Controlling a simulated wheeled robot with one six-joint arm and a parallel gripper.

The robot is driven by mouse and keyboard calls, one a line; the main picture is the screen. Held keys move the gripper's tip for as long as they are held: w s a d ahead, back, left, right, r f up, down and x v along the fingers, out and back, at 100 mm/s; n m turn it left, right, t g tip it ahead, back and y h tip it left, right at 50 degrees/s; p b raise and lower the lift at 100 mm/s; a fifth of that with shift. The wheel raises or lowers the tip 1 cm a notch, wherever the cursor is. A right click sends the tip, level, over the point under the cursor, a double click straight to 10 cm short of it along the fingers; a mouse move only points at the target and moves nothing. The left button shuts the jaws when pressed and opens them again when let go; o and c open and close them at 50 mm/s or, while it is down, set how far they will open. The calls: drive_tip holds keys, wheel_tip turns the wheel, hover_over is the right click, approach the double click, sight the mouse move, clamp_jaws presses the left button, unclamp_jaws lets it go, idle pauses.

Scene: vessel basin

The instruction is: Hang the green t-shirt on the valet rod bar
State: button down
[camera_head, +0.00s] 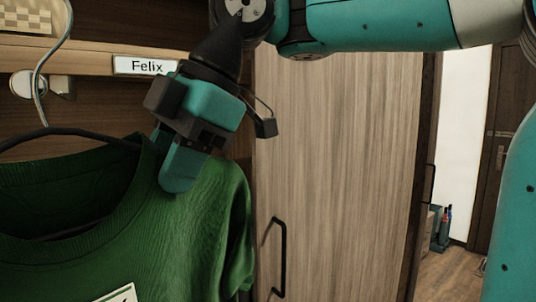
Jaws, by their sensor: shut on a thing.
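The green t-shirt (190,235) hangs on a dark hanger (70,132) at the lower left, with a pale tag on its front. The hanger's metal hook (38,78) rises in front of the shelf edge. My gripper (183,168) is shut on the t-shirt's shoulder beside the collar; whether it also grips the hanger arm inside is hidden. A short metal fitting (60,84), which looks like the valet rod bar, sits under the shelf edge behind the hook. I cannot tell whether the hook touches it.
A wooden shelf edge (90,60) with a "Felix" label (146,66) runs across the upper left. A checkered box (25,20) stands above it. A tall wooden door (340,170) with a black handle (279,258) stands right of the shirt. Open floor shows at far right.

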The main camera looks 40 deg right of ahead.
drive_tip(key=w+d+f+m+p, duration=0.2)
drive_tip(key=w+d+f+p, duration=0.15)
drive_tip(key=w+d, duration=1)
drive_tip(key=a+f+b, duration=0.2)
drive_tip(key=a+b, duration=0.1)
drive_tip(key=a, duration=1.1)
drive_tip(key=shift+s+a+h, duration=0.3)
drive_tip(key=shift+s+a, duration=0.1)
